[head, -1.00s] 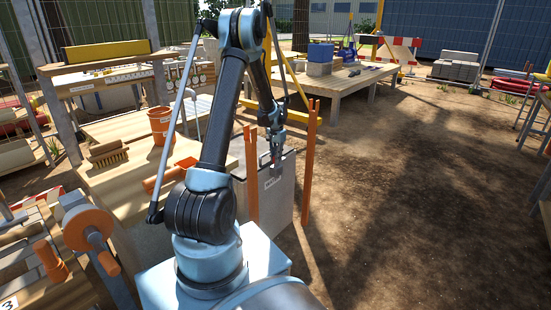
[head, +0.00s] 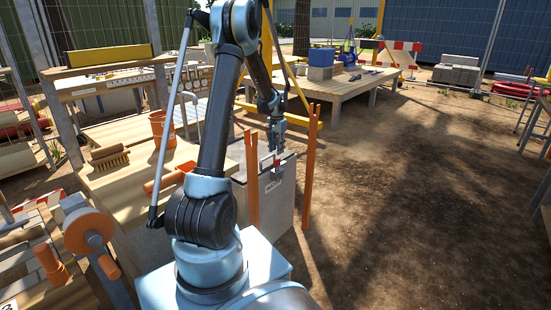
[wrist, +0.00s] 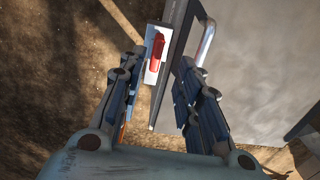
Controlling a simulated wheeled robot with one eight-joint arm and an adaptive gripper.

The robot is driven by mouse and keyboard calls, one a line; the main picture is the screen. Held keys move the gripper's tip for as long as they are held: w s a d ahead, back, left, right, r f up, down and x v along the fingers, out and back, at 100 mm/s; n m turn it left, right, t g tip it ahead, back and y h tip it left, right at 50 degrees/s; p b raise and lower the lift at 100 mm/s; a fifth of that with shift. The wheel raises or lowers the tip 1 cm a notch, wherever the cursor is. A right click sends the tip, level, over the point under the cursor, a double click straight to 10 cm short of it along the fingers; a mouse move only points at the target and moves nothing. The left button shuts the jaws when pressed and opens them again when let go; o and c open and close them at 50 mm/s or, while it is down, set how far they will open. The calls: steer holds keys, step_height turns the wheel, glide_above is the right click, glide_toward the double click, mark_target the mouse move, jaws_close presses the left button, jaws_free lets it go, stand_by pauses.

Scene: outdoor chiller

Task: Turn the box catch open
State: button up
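The grey box (head: 282,200) stands on the ground just beyond my base, between two orange posts. In the wrist view, its red catch (wrist: 157,48) sits on a pale plate (wrist: 152,70) at the box's edge, beside a bent metal handle (wrist: 206,42). The red catch lies roughly along the plate, slightly tilted. My gripper (head: 276,148) points down just above the box's top edge. In the wrist view, my gripper (wrist: 161,65) is open, its fingers on either side of the catch, with nothing held. I cannot tell their exact height above it.
Two orange posts (head: 308,160) (head: 251,180) flank the box closely. A wooden bench with an orange bucket (head: 160,128) and a brush (head: 108,157) stands to the left. A wooden platform (head: 345,88) lies behind. Open dirt ground (head: 420,200) is to the right.

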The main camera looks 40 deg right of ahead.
steer(key=shift+w+r, duration=0.1)
steer(key=shift+r, duration=2.25)
